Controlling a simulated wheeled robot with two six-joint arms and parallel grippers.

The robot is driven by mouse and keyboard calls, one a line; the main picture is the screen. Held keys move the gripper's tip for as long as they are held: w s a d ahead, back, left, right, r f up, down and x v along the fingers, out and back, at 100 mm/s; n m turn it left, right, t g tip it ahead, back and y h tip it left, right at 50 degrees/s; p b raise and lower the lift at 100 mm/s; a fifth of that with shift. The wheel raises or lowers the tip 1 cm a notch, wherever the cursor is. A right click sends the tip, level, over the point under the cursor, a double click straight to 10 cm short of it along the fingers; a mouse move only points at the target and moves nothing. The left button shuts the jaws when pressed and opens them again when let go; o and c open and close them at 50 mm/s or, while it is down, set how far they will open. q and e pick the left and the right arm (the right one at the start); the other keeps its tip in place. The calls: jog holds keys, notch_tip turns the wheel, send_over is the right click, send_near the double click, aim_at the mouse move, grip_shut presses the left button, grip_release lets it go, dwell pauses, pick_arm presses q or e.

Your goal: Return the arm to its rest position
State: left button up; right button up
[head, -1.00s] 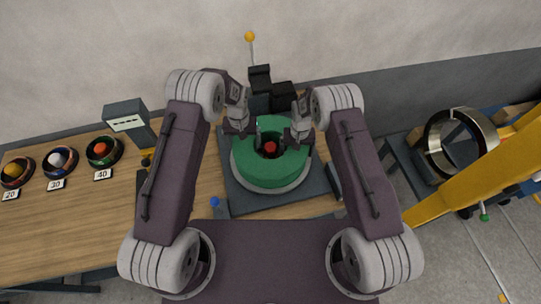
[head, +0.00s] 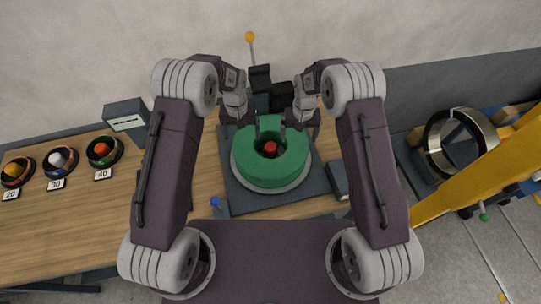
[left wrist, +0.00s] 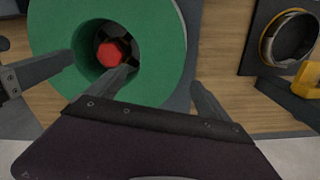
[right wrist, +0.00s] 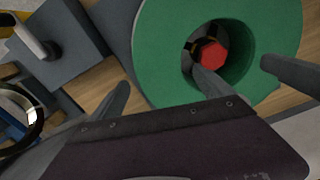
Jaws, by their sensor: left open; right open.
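A green ring-shaped coil (head: 270,171) lies flat on a round grey disc on a dark base plate (head: 240,203). A red hub (head: 270,148) shows in its central hole. My left gripper (head: 242,128) and my right gripper (head: 300,128) are open and empty at the coil's far side, left and right. In the left wrist view the coil (left wrist: 165,60) shows with one finger in front of its hole and the other outside its edge. The right wrist view shows the coil (right wrist: 150,60) likewise. Contact with the coil cannot be told.
Three small bowls with coloured contents, labelled 20 (head: 14,172), 30 (head: 60,162) and 40 (head: 102,151), stand on the wooden table's left. Dark blocks (head: 260,78) stand behind the coil. A metal ring (head: 438,145) and yellow beam (head: 470,172) are at right.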

jog(key=shift+r, duration=0.75)
